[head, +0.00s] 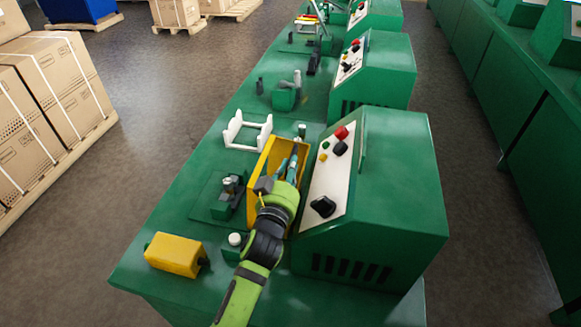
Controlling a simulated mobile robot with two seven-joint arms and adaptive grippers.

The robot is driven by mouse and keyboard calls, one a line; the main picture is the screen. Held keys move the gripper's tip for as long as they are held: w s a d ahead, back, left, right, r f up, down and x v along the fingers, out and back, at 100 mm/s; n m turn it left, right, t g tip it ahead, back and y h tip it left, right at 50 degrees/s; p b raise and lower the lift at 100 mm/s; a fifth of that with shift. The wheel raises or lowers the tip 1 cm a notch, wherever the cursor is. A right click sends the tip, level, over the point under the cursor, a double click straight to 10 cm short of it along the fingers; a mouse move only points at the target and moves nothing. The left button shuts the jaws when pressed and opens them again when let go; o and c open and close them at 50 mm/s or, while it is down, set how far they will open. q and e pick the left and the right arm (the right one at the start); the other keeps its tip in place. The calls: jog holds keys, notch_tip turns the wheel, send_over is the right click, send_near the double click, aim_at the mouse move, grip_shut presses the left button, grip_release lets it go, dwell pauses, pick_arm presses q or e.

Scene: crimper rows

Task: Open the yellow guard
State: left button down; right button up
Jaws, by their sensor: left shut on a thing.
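The yellow guard (262,161) is a shallow, open-sided yellow cover on the nearest station. It stands raised against the left side of the green control box, its hollow side facing up and left. My left gripper (289,170) reaches in from the bottom, with its fingers inside the guard, shut on it. The exact contact is partly hidden by the fingers and wrist. The small dark crimping tool (229,193) sits uncovered on its green plate, left of the guard. My right gripper is out of view.
The green control box (385,190) with knobs stands close to the right of the guard. A yellow block (174,255) lies at the front left of the bench, and a white cradle (246,131) stands behind. Similar stations continue toward the back. Boxes on pallets (55,95) stand left.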

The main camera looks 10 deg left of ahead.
aim_at(272, 174)
pick_arm(q)
jog(key=shift+n, duration=0.9)
jog(key=a+r+p, duration=0.2)
jog(key=a, duration=0.1)
jog(key=shift+a, duration=0.3)
jog(key=shift+a+p, duration=0.3)
jog(key=shift+a, duration=0.15)
jog(key=shift+d, duration=0.1)
jog(key=c, duration=1.3)
grip_release()
jog(key=shift+f, duration=0.1)
